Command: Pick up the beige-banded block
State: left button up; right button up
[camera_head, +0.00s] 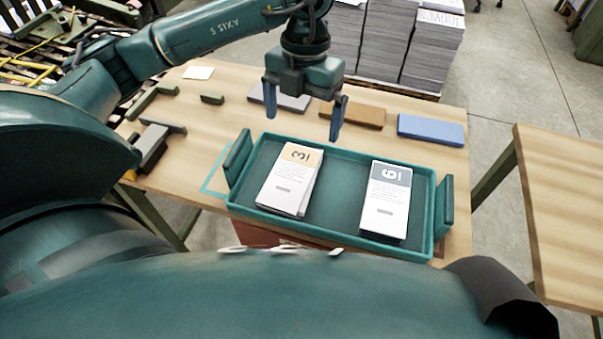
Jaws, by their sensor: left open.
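The beige-banded block (290,180) is a white stack of printed sheets with a beige band marked "3" at its far end. It lies in the left half of a teal tray (335,205), slightly turned, with its sheets a little uneven at the right edge. A second white block (385,205) with a grey-blue band lies in the tray's right half. My left gripper (303,127) is open and empty, fingers pointing down, above the tray's far side and just beyond the beige-banded block in the picture. My right gripper is not in view.
Behind the tray on the wooden table (215,125) lie a grey slab (280,98), a brown slab (353,115) and a blue slab (431,130). The tray has raised end handles (238,158). Another wooden table (565,210) stands at right. Tall paper stacks (393,40) stand behind.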

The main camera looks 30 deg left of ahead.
pick_arm(q)
jog(key=f, duration=0.5)
jog(key=f+b, duration=0.1)
jog(key=f, duration=0.2)
jog(key=shift+s+a, duration=0.35)
jog(key=shift+f, duration=0.6)
jog(key=f, duration=0.5)
jog(key=shift+s+a, duration=0.15)
jog(key=shift+s, duration=0.25)
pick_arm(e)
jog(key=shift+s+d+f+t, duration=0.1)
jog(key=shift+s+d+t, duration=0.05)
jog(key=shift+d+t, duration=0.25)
pick_arm(q)
jog(key=shift+c, duration=0.6)
jog(key=c, duration=0.9)
jog(key=shift+c, duration=0.2)
